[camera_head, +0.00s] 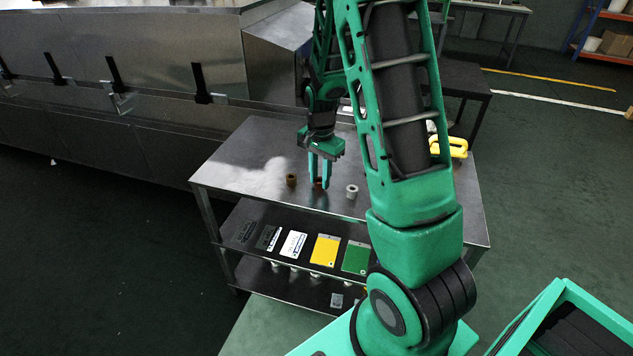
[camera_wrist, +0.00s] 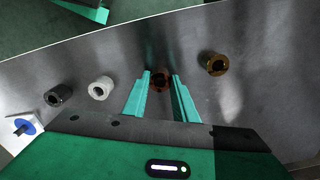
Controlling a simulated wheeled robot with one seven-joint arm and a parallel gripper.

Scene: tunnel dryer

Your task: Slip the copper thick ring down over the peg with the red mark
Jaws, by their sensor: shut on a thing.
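My gripper (camera_head: 319,182) points down at the steel table (camera_head: 250,160) and is shut on a copper-brown ring (camera_wrist: 160,80). The ring sits between the two green fingertips in the wrist view and shows small and dark in the head view (camera_head: 318,184). It is at or very near the table top; I cannot tell whether it touches. A similar bronze-brown ring (camera_wrist: 213,63) stands apart on the right in the wrist view, and left of the gripper in the head view (camera_head: 291,180). I cannot make out a peg with a red mark in either view.
A white ring (camera_wrist: 100,88) and a dark ring (camera_wrist: 59,95) stand on the table beside the gripper. A white piece with a blue round mark (camera_wrist: 22,127) lies beyond them. A yellow object (camera_head: 455,147) is at the table's right. Coloured plates (camera_head: 325,249) lie on the lower shelf.

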